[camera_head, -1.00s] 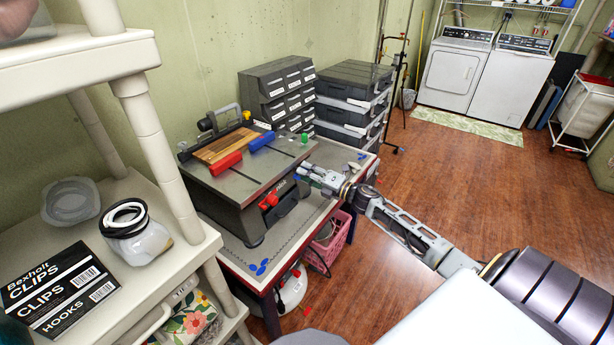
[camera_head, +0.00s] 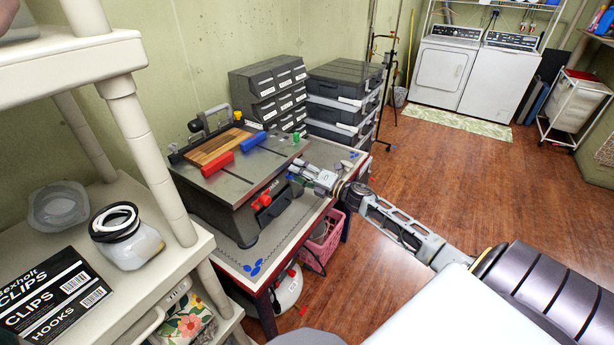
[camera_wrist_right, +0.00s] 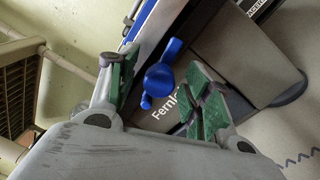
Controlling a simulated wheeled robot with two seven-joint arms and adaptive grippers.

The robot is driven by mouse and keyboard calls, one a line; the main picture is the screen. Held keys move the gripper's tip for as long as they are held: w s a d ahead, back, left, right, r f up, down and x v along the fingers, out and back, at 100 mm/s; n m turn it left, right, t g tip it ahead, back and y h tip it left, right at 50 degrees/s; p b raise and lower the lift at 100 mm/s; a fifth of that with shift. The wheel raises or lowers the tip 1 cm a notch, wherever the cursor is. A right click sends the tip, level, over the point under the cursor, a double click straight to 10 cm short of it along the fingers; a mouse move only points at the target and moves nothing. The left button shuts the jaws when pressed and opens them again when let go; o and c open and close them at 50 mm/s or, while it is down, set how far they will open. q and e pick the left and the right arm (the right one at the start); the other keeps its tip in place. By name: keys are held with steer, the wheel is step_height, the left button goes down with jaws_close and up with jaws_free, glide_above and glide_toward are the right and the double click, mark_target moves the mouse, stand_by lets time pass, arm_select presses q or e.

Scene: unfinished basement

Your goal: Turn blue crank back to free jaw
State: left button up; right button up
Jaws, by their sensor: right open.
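The grey bench machine (camera_head: 230,208) stands on the worktable, with a striped wooden board (camera_head: 212,148) on its top. A red block (camera_head: 217,164) and a blue block (camera_head: 253,139) lie by the board. The blue crank (camera_wrist_right: 160,78) is on the machine's side in the right wrist view. My right gripper (camera_wrist_right: 165,82) is open, its green-padded fingers on either side of the crank, with visible gaps. In the head view my right gripper (camera_head: 297,173) is at the machine's right end, mostly hiding the crank. My left gripper is out of view.
A red knob (camera_head: 262,200) is on the machine's front. Drawer units (camera_head: 268,92) and stacked cases (camera_head: 340,95) stand behind it. A cream shelf (camera_head: 130,215) is at the left. Blue pieces (camera_head: 253,267) lie on the worktable. Open wooden floor (camera_head: 440,180) lies to the right.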

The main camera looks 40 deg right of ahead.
steer(key=v, duration=1.2)
stand_by(0.8)
steer(key=shift+w+d, duration=0.1)
stand_by(0.6)
